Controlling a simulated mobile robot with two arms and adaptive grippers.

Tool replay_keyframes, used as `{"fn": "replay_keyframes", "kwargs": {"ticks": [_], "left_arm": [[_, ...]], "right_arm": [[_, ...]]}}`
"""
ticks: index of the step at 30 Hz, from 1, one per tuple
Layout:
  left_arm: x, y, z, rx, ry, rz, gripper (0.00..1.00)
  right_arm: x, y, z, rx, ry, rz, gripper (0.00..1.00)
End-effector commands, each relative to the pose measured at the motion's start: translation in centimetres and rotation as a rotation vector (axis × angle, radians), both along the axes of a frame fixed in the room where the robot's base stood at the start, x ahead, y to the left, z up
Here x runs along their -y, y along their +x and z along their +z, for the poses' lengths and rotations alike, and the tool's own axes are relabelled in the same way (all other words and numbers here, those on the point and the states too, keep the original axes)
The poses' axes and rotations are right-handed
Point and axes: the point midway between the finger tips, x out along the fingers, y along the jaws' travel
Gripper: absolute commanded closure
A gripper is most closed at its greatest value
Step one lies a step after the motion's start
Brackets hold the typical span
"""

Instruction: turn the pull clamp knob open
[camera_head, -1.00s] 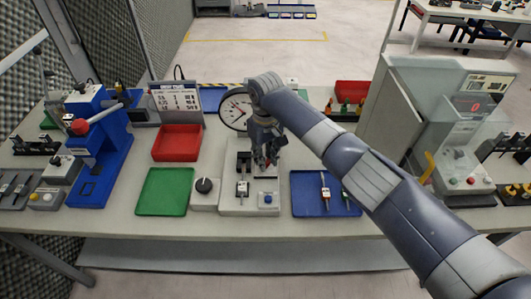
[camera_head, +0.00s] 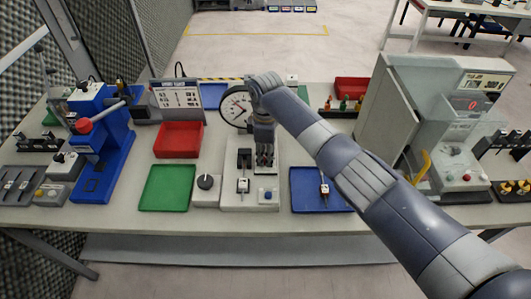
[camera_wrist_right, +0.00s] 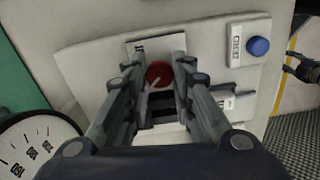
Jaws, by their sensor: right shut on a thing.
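The pull clamp knob is a round red knob with a pale line on it (camera_wrist_right: 159,73), on a light grey fixture plate in the right wrist view. The line points toward the lower left. My right gripper (camera_wrist_right: 157,68) has its fingers on either side of the knob and is shut on it. In the head view the right gripper (camera_head: 264,165) points down at the fixture (camera_head: 238,206) and hides the knob. My left gripper is not in view.
A box with a blue button (camera_wrist_right: 258,46) sits close to the knob. A round dial gauge (camera_head: 236,104) stands behind the fixture. A black knob box (camera_head: 205,183) and green tray (camera_head: 166,190) are to its left, a blue tray (camera_head: 303,199) to its right.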

Motion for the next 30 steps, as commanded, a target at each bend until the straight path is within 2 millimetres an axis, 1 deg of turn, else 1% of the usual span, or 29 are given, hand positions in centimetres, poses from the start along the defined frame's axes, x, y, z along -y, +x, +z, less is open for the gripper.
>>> {"fn": "replay_keyframes", "kwargs": {"ticks": [3,9,25,26,27,28,30], "left_arm": [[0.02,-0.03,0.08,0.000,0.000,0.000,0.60],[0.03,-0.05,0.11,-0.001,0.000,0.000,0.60],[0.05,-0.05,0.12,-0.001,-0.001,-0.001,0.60],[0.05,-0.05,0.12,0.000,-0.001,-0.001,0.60],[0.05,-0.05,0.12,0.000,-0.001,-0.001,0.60],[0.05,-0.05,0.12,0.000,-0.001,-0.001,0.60],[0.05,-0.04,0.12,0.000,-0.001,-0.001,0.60]], "right_arm": [[-0.05,0.12,0.16,0.004,0.002,0.055,1.00],[-0.04,0.13,0.17,0.004,0.002,0.111,1.00],[-0.05,0.15,0.20,0.005,0.001,0.131,1.00],[-0.05,0.15,0.20,0.005,0.001,0.131,0.70],[-0.05,0.14,0.19,0.005,0.001,0.131,0.61],[-0.06,0.13,0.18,0.005,0.001,0.131,0.56],[-0.05,0.11,0.15,0.004,0.001,0.130,0.56]]}}
